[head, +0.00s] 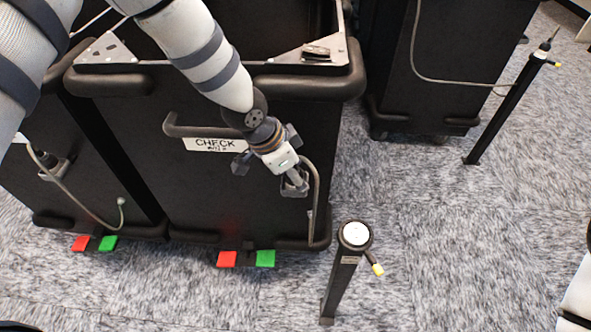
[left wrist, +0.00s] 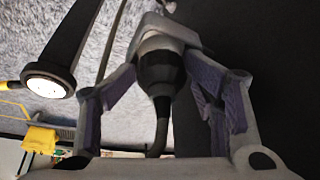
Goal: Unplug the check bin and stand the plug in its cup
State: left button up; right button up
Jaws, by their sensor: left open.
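The black check bin (head: 190,195) stands at centre left in the head view, with a white CHECK label (head: 216,145). My left gripper (head: 292,178) is at the right part of its front face. In the left wrist view, the dark plug (left wrist: 160,72) sits in its grey socket (left wrist: 160,38), its cable hanging from it. The open fingers of my left gripper (left wrist: 163,85) are on either side of the plug. The cup post (head: 342,280) has a round white top (head: 356,234), empty; this top also shows in the left wrist view (left wrist: 48,80). My right gripper is not in view.
Another black bin (head: 60,185) stands at left and one (head: 425,75) at back right. A second post (head: 508,107) at right holds a plug with a cable. Red (head: 227,259) and green (head: 265,258) pedals stick out below the check bin.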

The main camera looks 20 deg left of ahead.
pick_arm(q)
jog(key=v, duration=1.2)
